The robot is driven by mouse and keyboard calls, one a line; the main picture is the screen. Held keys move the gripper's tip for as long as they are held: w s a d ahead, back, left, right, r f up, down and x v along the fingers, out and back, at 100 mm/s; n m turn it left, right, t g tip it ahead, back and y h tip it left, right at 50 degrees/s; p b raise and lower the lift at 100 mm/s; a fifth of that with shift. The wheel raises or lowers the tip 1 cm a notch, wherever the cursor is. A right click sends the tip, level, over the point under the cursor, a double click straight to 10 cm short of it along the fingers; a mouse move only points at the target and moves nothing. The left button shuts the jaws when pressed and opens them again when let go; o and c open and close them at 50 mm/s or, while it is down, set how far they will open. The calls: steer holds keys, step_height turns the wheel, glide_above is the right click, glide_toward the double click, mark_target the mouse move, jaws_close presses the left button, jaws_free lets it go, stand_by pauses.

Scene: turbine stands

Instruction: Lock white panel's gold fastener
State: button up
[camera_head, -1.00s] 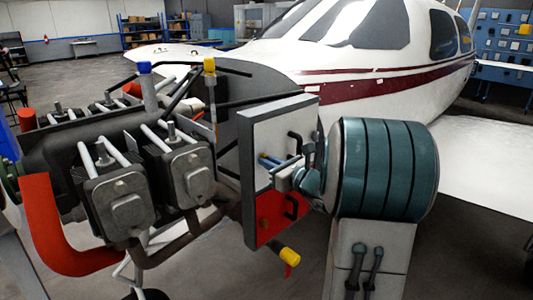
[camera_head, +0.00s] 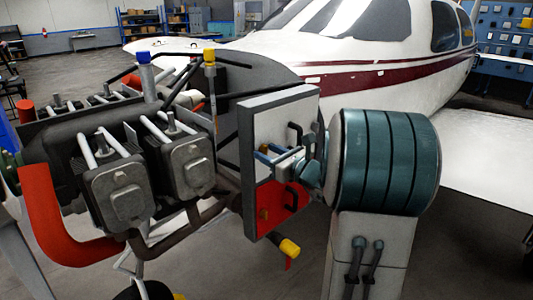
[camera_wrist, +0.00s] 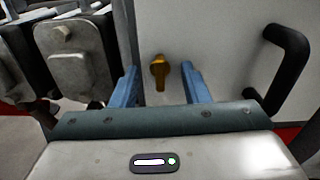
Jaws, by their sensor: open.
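The white panel (camera_head: 263,135) stands upright beside the engine, with a dark handle on it; in the wrist view the panel (camera_wrist: 217,37) fills the upper right. Its gold fastener (camera_wrist: 159,70) has a round head and a short lever pointing down. My gripper (camera_wrist: 159,82) has two blue fingers, open, one on each side of the fastener with gaps on both sides. In the head view my gripper (camera_head: 268,154) is in front of the panel, and the white panel's fastener is hidden behind it.
A red panel (camera_head: 271,212) with its own dark handle and gold fastener (camera_head: 263,214) sits below. The white panel's handle (camera_wrist: 287,70) juts out right of my gripper. Engine cylinders (camera_wrist: 75,65) stand close on the left. A yellow-capped pipe (camera_head: 289,248) protrudes below.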

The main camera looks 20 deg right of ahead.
mark_target(267, 152)
steer(key=v, duration=0.5)
steer(key=shift+b, duration=0.3)
stand_by(0.4)
steer(key=s+a+f+n+g+y, duration=0.25)
steer(key=s+a+n+g, duration=0.35)
steer(key=a, duration=0.4)
steer(key=s+a+f+n+g+y, duration=0.1)
steer(key=s+a+f+n+g, duration=0.3)
steer(key=a+n, duration=0.5)
steer(key=s+d+f+n+g+h, duration=0.1)
steer(key=s+f+n+g+h, duration=0.1)
steer(key=s+n+h, duration=0.3)
steer(key=s+d+f+n+g+h, duration=0.1)
steer(key=s+n+h, duration=0.3)
steer(key=s+n, duration=0.5)
steer(key=shift+d+f+n+g+h, duration=0.35)
steer(key=shift+f+n+g, duration=0.15)
steer(key=shift+n, duration=0.7)
